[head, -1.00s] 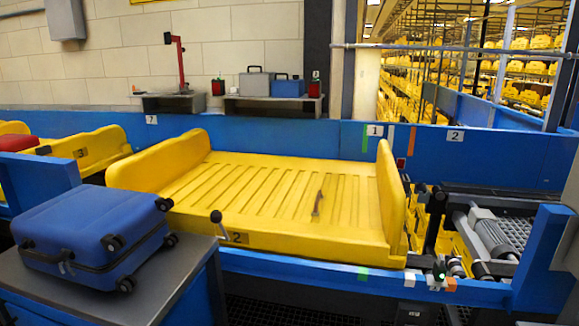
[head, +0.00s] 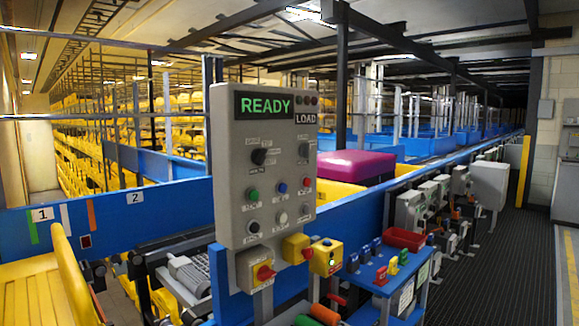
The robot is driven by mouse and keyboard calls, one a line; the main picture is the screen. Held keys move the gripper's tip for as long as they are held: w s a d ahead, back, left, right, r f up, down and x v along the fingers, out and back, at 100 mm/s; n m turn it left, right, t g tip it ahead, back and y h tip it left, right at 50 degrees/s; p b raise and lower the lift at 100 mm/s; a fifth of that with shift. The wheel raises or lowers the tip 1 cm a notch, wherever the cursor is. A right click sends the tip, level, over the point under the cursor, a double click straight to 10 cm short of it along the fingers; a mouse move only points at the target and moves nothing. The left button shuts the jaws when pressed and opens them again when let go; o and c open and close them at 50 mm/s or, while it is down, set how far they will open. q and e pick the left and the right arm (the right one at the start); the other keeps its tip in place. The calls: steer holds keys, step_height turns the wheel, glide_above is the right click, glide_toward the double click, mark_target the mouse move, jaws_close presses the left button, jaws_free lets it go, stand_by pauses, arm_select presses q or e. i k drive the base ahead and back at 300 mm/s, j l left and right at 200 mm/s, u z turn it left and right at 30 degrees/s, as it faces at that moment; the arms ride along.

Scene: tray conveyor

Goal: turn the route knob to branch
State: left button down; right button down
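A grey control panel (head: 266,190) stands upright in the middle of the head view, with a lit display (head: 264,106) reading "READY" and a plate reading "LOAD". A black rotary knob (head: 259,156) sits at the panel's upper left, with small labels around it. A second dark knob (head: 303,150) is at the upper right, and a black one (head: 254,227) at the lower left. The labels are too small to read surely, so I cannot tell which position any knob points to. Neither of my grippers is in view.
A blue stand (head: 388,268) with coloured tags and a red bin is to the right. A yellow tray (head: 45,285) is at lower left. The dark floor walkway at right is clear.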

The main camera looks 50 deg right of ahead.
mark_target(258, 156)
steer(key=z, duration=1.55)
